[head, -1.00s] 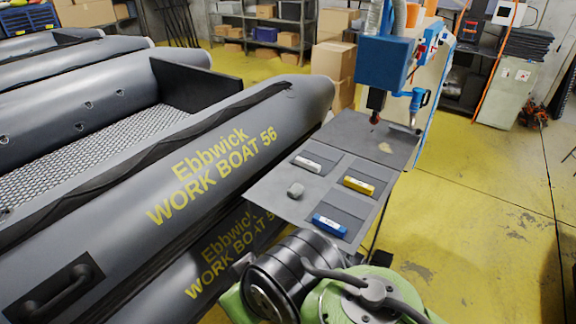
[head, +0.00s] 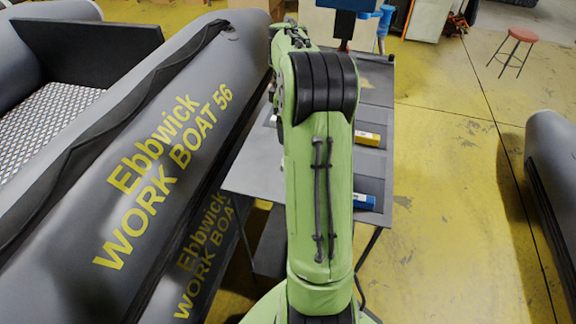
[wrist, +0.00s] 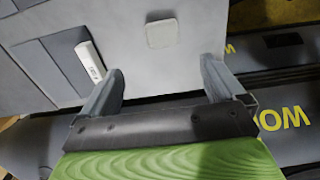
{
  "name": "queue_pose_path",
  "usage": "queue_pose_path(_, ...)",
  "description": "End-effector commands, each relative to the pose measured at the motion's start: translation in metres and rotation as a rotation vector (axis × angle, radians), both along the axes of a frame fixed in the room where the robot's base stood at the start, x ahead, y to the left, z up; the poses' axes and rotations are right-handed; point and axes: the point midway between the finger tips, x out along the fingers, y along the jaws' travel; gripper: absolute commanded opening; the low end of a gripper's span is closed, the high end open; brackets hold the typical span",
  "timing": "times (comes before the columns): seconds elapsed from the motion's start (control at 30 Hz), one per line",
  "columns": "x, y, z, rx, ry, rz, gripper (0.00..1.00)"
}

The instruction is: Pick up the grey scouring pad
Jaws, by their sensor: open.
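The grey scouring pad (wrist: 160,33) is a small, pale, rounded square lying flat on the grey table top (wrist: 195,20) in the wrist view. My gripper (wrist: 162,66) is open and empty, its two fingers spread wide. In the wrist view the pad shows beyond the fingertips, roughly centred between them and apart from both. In the head view my arm hides the pad and the gripper.
A white block (wrist: 90,60) lies on a dark mat near the left finger. A yellow block (head: 368,138) and a blue block (head: 363,201) lie on the table's right side. A large grey inflatable boat (head: 150,150) stands close to the table's left edge.

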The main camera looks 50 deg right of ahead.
Motion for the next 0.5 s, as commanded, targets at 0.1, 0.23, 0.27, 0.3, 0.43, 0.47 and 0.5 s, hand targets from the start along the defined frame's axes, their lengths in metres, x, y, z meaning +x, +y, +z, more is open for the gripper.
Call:
queue_pose_path(0.1, -0.002, 0.001, -0.035, 0.003, 0.004, -0.003, 0.96)
queue_pose_path(0.23, -0.002, 0.001, -0.066, 0.002, 0.002, -0.002, 0.96)
queue_pose_path(0.27, -0.002, 0.001, -0.071, 0.003, 0.004, -0.003, 0.96)
queue_pose_path(0.3, -0.001, 0.001, -0.077, 0.001, 0.002, -0.002, 0.96)
queue_pose_path(0.43, -0.001, 0.001, -0.090, 0.000, 0.001, -0.001, 0.96)
queue_pose_path(0.47, -0.001, 0.002, -0.095, 0.002, 0.001, -0.001, 0.96)
queue_pose_path(0.5, -0.002, 0.002, -0.103, 0.001, 0.002, -0.003, 0.96)
